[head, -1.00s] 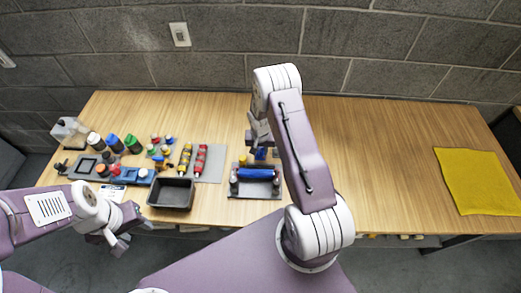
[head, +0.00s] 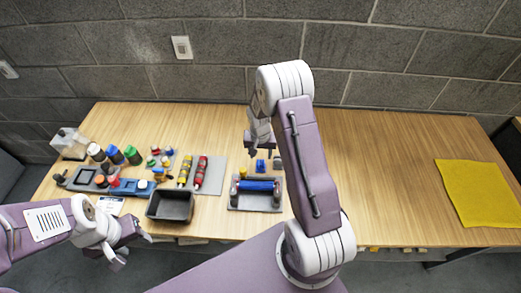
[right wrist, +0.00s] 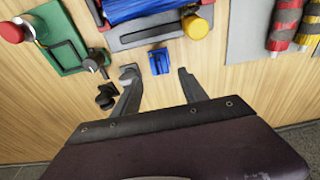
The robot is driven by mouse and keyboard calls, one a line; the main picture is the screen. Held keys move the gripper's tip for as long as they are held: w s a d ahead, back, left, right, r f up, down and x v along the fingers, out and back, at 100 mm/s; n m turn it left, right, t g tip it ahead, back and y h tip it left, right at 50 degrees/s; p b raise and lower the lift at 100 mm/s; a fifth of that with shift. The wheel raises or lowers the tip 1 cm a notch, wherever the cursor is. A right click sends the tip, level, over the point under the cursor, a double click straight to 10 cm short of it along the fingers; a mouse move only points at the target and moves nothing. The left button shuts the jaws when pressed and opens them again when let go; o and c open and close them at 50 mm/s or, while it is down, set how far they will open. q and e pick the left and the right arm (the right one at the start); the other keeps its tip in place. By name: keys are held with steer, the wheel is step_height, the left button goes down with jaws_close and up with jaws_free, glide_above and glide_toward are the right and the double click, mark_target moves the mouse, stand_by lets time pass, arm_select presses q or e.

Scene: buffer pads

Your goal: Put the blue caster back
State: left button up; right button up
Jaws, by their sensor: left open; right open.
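The blue caster (head: 261,165), a small blue piece, stands on the wooden table just behind the grey tray with the blue roller. It also shows in the right wrist view (right wrist: 159,61), upright between the line of the fingertips and the tray. My right gripper (head: 262,154) is open and empty above the table, close behind the caster. In the right wrist view its fingertips (right wrist: 156,72) are spread on either side of the caster, without visible contact. My left gripper (head: 131,246) is open and empty, off the table's front edge at the left.
The grey tray (head: 234,206) holds a blue roller (head: 258,186) and a yellow knob (head: 243,172). A dark bin (head: 170,206), red and yellow rollers and several coloured bottles stand left. A yellow cloth (head: 477,190) lies far right.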

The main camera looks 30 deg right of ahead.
mark_target(260, 165)
steer(key=s+a+r+n, duration=0.3)
steer(key=s+a+r, duration=0.2)
steer(key=s, duration=0.3)
steer(key=s+a+r+n+y, duration=0.1)
steer(key=s+a+r+n, duration=0.2)
steer(key=s, duration=0.6)
step_height(260, 165, up, 4)
steer(key=shift+s+a+f, duration=0.2)
steer(key=shift+a, duration=1)
